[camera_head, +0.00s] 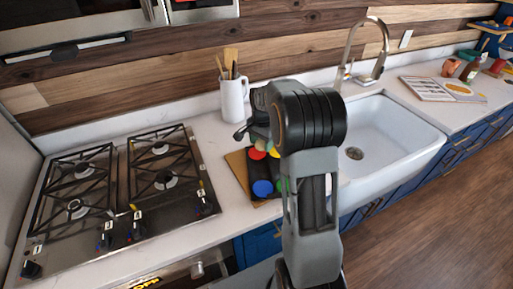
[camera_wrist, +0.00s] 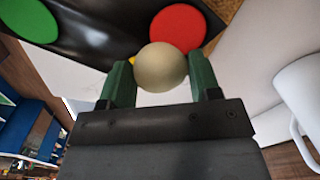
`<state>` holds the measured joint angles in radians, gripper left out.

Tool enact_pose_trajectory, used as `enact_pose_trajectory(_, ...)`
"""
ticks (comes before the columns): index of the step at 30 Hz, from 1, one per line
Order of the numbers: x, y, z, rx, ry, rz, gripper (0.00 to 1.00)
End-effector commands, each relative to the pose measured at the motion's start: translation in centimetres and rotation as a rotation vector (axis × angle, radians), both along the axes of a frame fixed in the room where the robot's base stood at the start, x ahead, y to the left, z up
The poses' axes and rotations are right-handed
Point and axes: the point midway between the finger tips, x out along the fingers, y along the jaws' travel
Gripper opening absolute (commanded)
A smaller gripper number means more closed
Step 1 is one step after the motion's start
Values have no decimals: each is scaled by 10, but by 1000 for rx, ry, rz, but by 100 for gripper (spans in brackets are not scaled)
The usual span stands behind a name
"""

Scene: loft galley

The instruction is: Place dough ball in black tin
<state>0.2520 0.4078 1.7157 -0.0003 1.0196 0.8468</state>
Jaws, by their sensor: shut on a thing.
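The dough ball (camera_wrist: 160,68) is a pale beige sphere held between the green fingertips of my gripper (camera_wrist: 161,75) in the wrist view. The black tin (camera_wrist: 95,38) is dark and glossy, with a red disc (camera_wrist: 178,28) and a green disc (camera_wrist: 28,20) showing in it. The held ball overlaps the red disc's edge in the picture; I cannot tell its height above the tin. In the head view the tin (camera_head: 273,166) lies on the counter between hob and sink, with red, blue, yellow and green rounds.
A wooden board (camera_head: 237,165) shows at the tin's left. A white jug (camera_head: 233,101) with wooden utensils stands behind it. The gas hob (camera_head: 120,190) is at left, the white sink (camera_head: 395,140) and tap (camera_head: 376,50) at right. An open book (camera_head: 440,89) lies beyond the sink.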

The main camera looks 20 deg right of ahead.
Motion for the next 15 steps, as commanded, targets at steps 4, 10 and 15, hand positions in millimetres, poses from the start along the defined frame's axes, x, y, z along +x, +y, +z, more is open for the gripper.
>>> enact_pose_trajectory(4,12,5,-14,0,1,0,34)
enact_pose_trajectory(10,17,6,-22,0,-1,-2,34)
enact_pose_trajectory(15,21,8,-33,0,1,-3,34)
